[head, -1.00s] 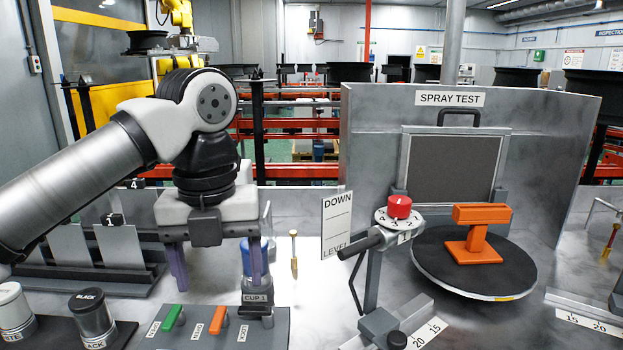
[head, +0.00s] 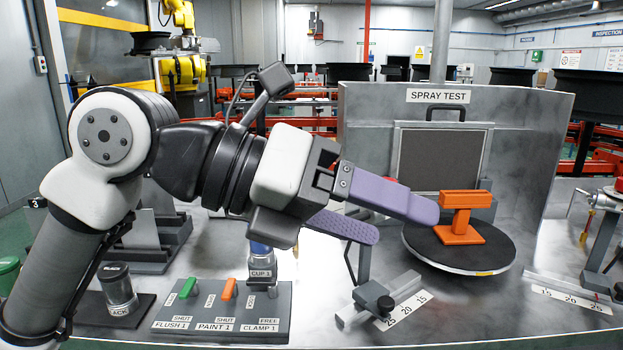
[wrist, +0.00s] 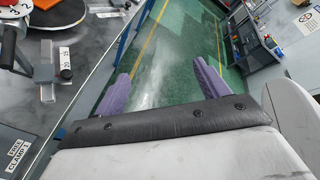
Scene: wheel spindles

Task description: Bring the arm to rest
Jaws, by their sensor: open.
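My gripper (head: 408,222) is open and empty in the head view. My arm is bent, and the gripper points to the right with its two purple fingers spread apart. One finger overlaps the left of the black turntable (head: 490,263) in the picture, short of the orange part (head: 461,222) standing on it. I cannot tell their distance in depth. In the wrist view the open fingers (wrist: 160,72) have only green floor between and beyond them. The red knob seen earlier is mostly hidden behind the gripper.
The control panel (head: 275,327) with green and orange levers and the blue cup (head: 260,258) stand below the gripper. A black-lidded jar (head: 118,290) stands left. The grey spray test screen (head: 365,140) rises behind the turntable. A scale slide (head: 380,300) lies in front.

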